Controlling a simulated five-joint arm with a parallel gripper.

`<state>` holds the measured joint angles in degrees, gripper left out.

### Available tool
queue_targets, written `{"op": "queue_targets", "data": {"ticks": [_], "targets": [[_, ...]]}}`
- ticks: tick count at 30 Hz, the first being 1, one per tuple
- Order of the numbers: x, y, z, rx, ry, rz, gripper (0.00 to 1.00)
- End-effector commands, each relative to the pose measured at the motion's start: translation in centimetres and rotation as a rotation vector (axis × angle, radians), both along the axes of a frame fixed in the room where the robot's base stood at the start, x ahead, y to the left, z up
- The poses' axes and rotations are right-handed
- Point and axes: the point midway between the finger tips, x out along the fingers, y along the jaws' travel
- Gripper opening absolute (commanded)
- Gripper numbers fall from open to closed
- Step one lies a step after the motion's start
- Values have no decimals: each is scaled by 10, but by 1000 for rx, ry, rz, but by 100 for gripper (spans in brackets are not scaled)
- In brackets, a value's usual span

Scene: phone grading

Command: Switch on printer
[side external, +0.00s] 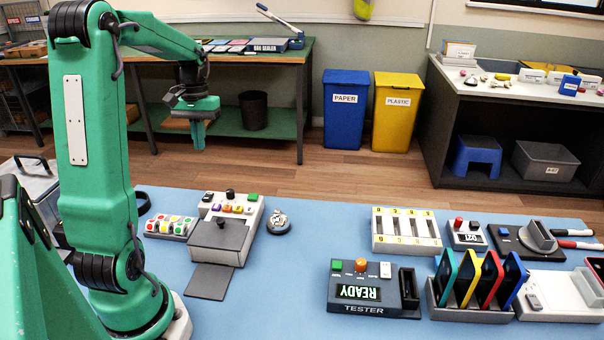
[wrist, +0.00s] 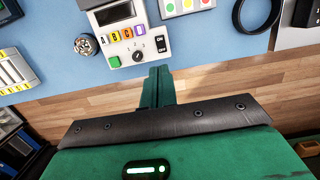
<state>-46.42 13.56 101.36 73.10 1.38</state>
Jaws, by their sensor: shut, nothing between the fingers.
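A white and grey machine with a row of coloured letter buttons, which looks like the printer (side external: 243,222), stands on the blue mat right of my arm's base; no name on it is readable. It also shows at the top of the wrist view (wrist: 127,46). Its panel has a green button (wrist: 114,34), a dial (wrist: 138,56) and a small dark ON-marked switch (wrist: 160,44). I cannot tell the switch's position. My gripper (side external: 198,142) is shut and empty, raised in the air, apart from the machine. Its closed fingers (wrist: 158,78) point towards the machine's switch side in the wrist view.
A tester (side external: 345,305) reading READY and a rack of coloured phones (side external: 470,312) stand at the right. The mat between is clear.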

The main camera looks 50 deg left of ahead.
Motion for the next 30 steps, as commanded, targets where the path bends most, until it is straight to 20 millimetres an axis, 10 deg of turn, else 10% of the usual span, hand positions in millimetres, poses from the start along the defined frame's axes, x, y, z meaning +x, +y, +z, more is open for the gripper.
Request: {"op": "queue_targets", "data": {"ticks": [14,30], "targets": [[-2,-3,-21,-2,2,-1,0],[-10,-11,-100,-2,2,-1,0]]}}
